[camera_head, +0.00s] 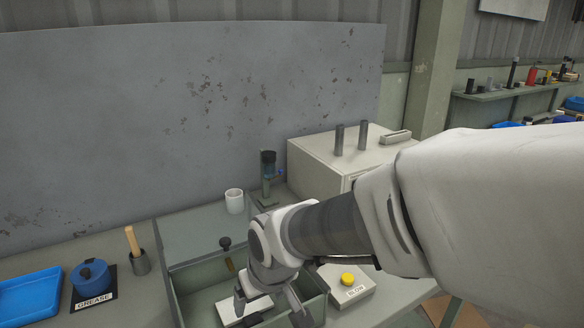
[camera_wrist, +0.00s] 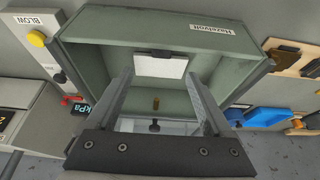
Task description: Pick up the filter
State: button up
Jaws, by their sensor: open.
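A flat white rectangular piece with a dark edge, which looks like the filter (camera_head: 233,309), lies inside a grey-green open box (camera_head: 181,312). In the wrist view the white piece (camera_wrist: 160,67) is at the far inside of the box (camera_wrist: 163,27), beyond my fingers. My gripper (camera_head: 268,308) is over the box, with its fingers apart and pointing down. In the wrist view my gripper (camera_wrist: 160,84) is open and empty, its two fingers framing the white piece. My wrist partly hides the box and the piece in the head view.
A small brass cylinder (camera_wrist: 155,103) is in the box. A BLOW button unit (camera_head: 347,285) is to the right, a white cup (camera_head: 234,201) behind, and a blue grease pot (camera_head: 90,276) left.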

aim_at(253, 319)
jog(key=b+x, duration=0.2)
jog(key=x, duration=0.9)
jog(key=shift+s+a+b, duration=0.15)
jog(key=shift+a+b, duration=0.05)
jog(key=shift+b, duration=0.15)
jog(key=shift+r, duration=0.1)
grip_shut()
